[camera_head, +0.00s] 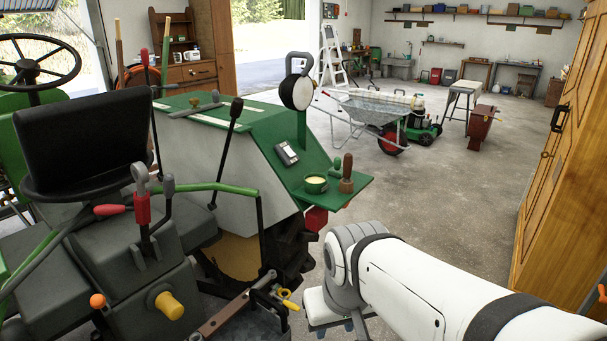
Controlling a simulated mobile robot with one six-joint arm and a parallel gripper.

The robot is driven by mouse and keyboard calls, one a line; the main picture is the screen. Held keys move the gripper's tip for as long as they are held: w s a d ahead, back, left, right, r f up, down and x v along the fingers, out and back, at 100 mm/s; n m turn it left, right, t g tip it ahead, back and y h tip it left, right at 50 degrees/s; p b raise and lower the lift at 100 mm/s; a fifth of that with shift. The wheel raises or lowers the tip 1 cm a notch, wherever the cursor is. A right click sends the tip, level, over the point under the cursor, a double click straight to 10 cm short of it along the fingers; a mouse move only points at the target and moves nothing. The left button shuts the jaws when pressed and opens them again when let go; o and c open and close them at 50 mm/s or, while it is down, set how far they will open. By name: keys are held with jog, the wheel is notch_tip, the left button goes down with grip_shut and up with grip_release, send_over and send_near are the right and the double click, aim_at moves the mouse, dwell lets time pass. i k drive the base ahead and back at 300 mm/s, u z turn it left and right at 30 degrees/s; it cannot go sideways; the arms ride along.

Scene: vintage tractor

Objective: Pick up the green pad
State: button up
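I cannot pick out the green pad for certain. A small round green tin with a pale top (316,184) sits on the green fender ledge (346,193) of the tractor. A small green piece (335,168) lies just behind and right of it, partly hidden by a brown wooden-handled tool (347,175). My white arm reaches in from the lower right, in front of and below the ledge. Its end, with my gripper (337,327), is low at the bottom edge and mostly cut off, so its fingers cannot be made out.
A grey handheld device (287,153) rests on the sloping fender, near a round gauge or lamp (296,92) on a post. The tractor's levers and seat (82,140) fill the left. A wheelbarrow (372,110) stands behind. A wooden cabinet (562,150) is at right; the floor between is clear.

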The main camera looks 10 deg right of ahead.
aim_at(338, 172)
jog(key=z, duration=1.3)
jog(key=i, duration=1.7)
jog(key=u, duration=1.95)
jog(key=i, duration=0.5)
jog(key=z, duration=0.05)
